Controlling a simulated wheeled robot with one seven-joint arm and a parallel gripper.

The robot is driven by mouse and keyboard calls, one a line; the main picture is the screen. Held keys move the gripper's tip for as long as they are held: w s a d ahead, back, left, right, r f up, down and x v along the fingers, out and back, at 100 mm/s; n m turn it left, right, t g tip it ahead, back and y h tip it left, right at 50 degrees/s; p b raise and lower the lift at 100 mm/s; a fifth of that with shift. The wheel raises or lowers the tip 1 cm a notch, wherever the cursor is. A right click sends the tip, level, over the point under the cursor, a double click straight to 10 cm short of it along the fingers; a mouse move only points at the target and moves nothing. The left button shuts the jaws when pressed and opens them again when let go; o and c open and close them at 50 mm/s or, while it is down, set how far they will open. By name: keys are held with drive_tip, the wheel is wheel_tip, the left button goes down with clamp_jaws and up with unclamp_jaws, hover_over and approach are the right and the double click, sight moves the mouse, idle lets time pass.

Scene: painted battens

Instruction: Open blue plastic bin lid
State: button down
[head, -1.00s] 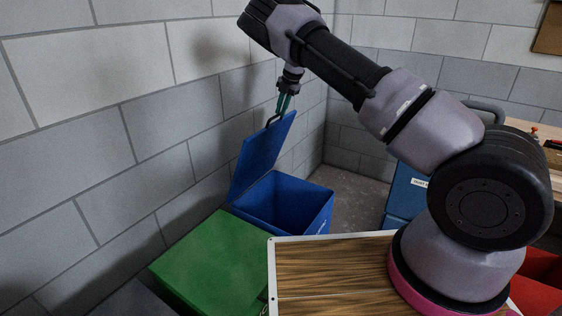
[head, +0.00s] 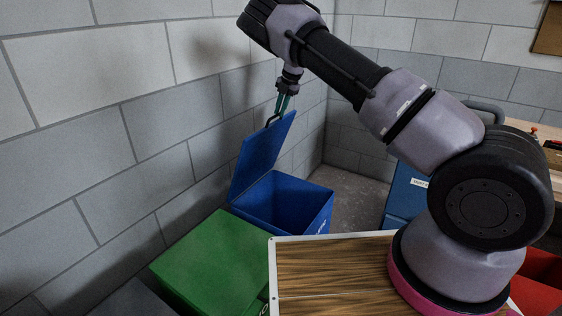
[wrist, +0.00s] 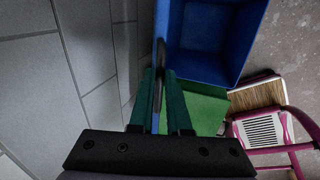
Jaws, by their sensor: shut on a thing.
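The blue plastic bin (head: 295,205) stands by the wall with its lid (head: 262,158) raised steeply and the inside open to view. A dark handle (head: 273,120) sits at the lid's top edge. My gripper (head: 281,106) is above that edge, with its green fingers shut on the lid handle. In the wrist view my gripper (wrist: 162,85) has the dark handle (wrist: 161,62) between its fingers, and the open blue bin (wrist: 208,45) lies beyond. The exact finger contact is partly hidden.
A green bin (head: 212,262) stands nearer, beside the blue one. A grey block wall (head: 150,130) runs close along the left. A wood-topped surface (head: 330,270) is in front, and a blue cabinet (head: 405,195) stands to the right.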

drive_tip(key=c, duration=1.1)
unclamp_jaws()
drive_tip(key=shift+s+f, duration=0.1)
drive_tip(key=shift+a, duration=0.25)
drive_tip(key=shift+d, duration=0.1)
drive_tip(key=v, duration=0.8)
